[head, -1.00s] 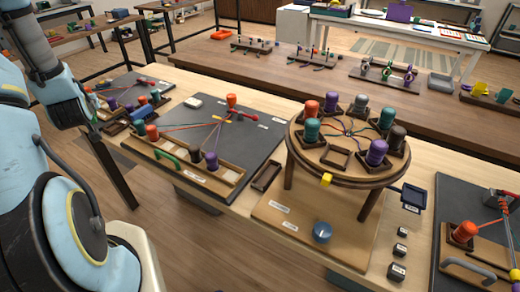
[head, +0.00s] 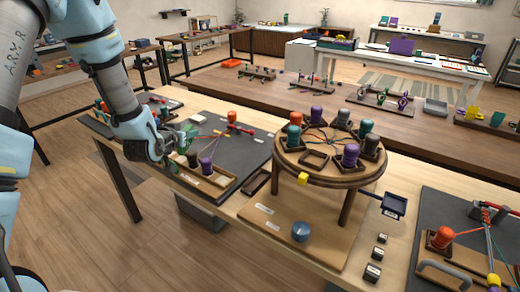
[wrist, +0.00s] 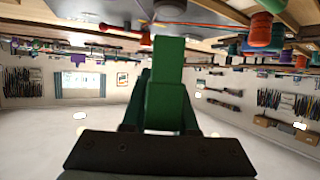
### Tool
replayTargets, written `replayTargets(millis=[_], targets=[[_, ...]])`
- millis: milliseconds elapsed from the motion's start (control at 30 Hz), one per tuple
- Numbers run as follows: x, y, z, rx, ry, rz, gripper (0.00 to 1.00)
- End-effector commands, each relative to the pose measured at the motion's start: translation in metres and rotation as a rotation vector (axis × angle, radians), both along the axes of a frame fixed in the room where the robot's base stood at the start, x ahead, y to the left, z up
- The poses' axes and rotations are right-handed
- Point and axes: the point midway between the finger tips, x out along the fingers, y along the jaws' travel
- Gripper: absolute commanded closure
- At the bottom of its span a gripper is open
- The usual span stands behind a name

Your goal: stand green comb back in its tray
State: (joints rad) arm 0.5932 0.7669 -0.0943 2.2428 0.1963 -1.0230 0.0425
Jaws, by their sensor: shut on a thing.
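My gripper (head: 165,145) is shut on the green comb (wrist: 166,95), which fills the space between the fingers in the wrist view. In the head view a green piece of the comb (head: 188,130) shows at the gripper, over the left dark work mat (head: 238,143). The comb's lower part is hidden by my arm and hand. A small empty dark tray (head: 255,184) lies on the table between the mat and the round stand. I cannot tell whether it is the comb's tray.
Black and purple bobbins (head: 207,166) stand in a wooden rack (head: 218,190) close right of my gripper. An orange bobbin (head: 232,117) and stretched cords are behind. The round braiding stand (head: 330,172) with several bobbins rises to the right.

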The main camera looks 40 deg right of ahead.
Motion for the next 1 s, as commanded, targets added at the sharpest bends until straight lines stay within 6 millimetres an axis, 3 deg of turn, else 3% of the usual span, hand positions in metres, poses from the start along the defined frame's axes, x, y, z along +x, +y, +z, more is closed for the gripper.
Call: replayTargets(millis=[33, 200, 400, 600, 1000], targets=[[-0.02, -0.024, -0.005, -0.001, 0.0, -0.061, 1.0], [-0.089, -0.088, -0.016, -0.004, 0.0, -0.243, 1.0], [-0.147, -0.129, -0.024, -0.006, -0.002, -0.382, 1.0], [-0.171, -0.143, -0.026, -0.007, -0.002, -0.437, 1.0], [-0.174, -0.145, -0.042, -0.007, -0.002, -0.442, 1.0]])
